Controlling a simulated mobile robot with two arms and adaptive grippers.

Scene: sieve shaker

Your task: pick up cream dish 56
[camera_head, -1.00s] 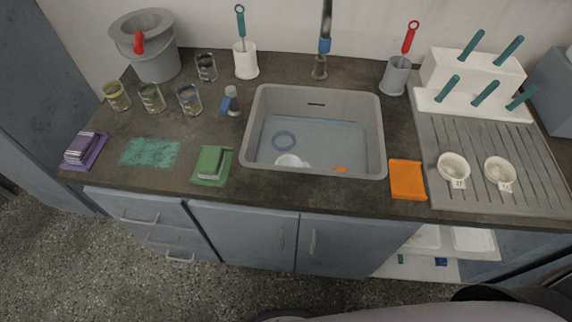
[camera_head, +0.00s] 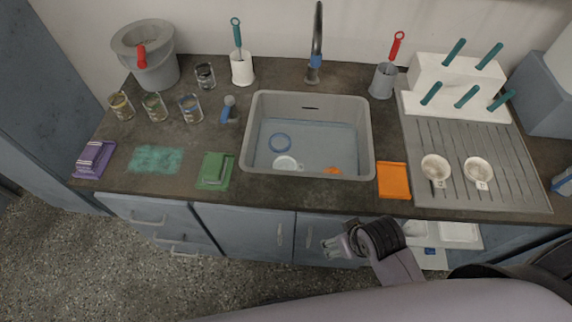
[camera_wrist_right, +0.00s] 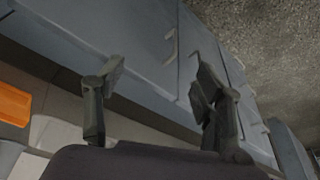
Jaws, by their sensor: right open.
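Two cream dishes stand on the grey ribbed drainboard right of the sink, a left dish (camera_head: 435,167) and a right dish (camera_head: 478,171). Each has a small tag whose number I cannot read for sure. A third whitish round dish (camera_head: 286,163) lies in the sink near its front wall, with no readable number. I cannot tell which is 56. My right gripper (camera_head: 332,247) is in front of the cabinet doors, below the counter edge, apart from all dishes. In the right wrist view its fingers (camera_wrist_right: 158,88) are spread and empty. My left gripper is out of view.
The sink (camera_head: 366,140) holds water, a blue ring (camera_head: 280,142) and an orange piece (camera_head: 333,170). An orange cloth (camera_head: 393,180) lies between sink and drainboard (camera_head: 450,198). A white block with teal handles (camera_head: 428,75) stands behind the dishes. Counter front edge lies above my gripper.

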